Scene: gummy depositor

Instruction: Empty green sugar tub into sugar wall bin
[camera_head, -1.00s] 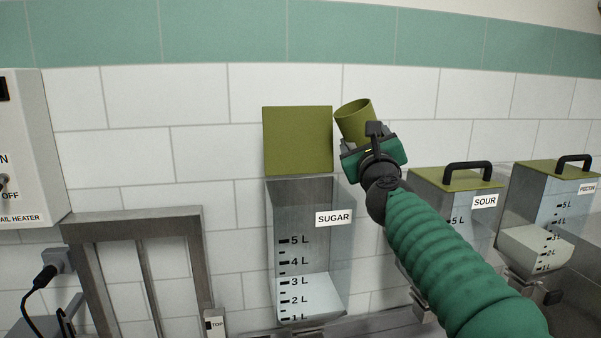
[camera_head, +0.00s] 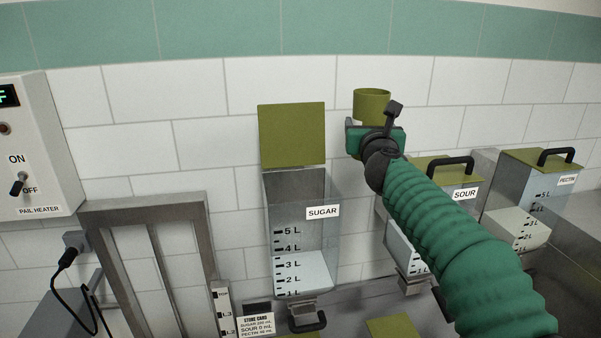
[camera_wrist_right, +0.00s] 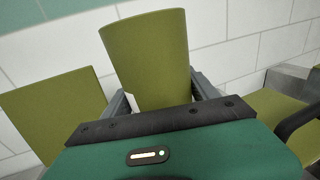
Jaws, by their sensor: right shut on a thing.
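The olive-green tub (camera_head: 371,104) is held nearly upright by my right gripper (camera_head: 368,131), above and to the right of the sugar bin. In the right wrist view, the tub (camera_wrist_right: 150,55) stands between the two fingers of my gripper (camera_wrist_right: 160,98). I cannot see whether anything is inside it. The clear wall bin labelled SUGAR (camera_head: 290,205) has its olive lid (camera_head: 292,135) raised against the wall. White content in the bin reaches about the 3 L mark. The lid also shows in the right wrist view (camera_wrist_right: 55,110). My left gripper is not in view.
Lidded bins labelled SOUR (camera_head: 430,195) and PECTIN (camera_head: 525,200) stand to the right, with black handles on top. A pail heater box (camera_head: 35,150) is on the left wall above a metal frame (camera_head: 140,215). A store card (camera_head: 257,325) is below.

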